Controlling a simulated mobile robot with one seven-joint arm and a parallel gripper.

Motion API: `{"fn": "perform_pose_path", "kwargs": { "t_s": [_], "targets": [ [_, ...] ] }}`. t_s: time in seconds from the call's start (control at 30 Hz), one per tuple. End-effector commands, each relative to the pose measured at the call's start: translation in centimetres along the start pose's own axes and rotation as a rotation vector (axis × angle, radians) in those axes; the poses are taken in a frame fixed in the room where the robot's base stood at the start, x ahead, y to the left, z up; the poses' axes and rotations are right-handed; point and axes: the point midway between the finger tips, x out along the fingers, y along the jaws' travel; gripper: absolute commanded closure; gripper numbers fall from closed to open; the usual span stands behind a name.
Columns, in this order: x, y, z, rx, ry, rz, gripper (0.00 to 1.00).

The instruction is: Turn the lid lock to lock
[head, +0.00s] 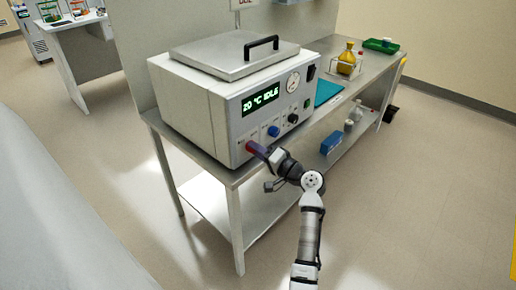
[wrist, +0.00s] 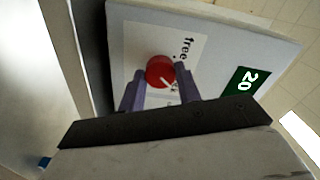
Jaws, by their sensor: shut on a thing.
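The lid lock is a round red knob (wrist: 160,71) on the pale front panel of the bench unit (head: 195,100). It sits on a white label (wrist: 192,42) reading "free", with another word mostly hidden by a finger and the knob. A short white mark on the knob points to the lower right in the wrist view, towards that hidden word. My gripper (wrist: 157,82) has its purple fingers on either side of the knob and is shut on it. The lid (head: 220,58) lies flat and closed.
The panel also has a green display (head: 260,104) reading "20 °C IDLE", a blue knob (head: 273,131), a black knob (head: 293,118) and a gauge (head: 293,82).

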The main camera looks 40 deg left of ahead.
Motion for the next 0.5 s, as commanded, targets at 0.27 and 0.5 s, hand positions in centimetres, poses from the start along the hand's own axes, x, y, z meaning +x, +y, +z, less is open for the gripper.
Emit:
{"fn": "perform_pose_path", "kwargs": {
  "t_s": [0.27,0.5],
  "targets": [
    [-0.06,-0.04,-0.04,0.114,0.001,0.001,0.89],
    [-0.07,0.03,-0.02,0.146,0.001,0.001,0.89]
  ]
}}
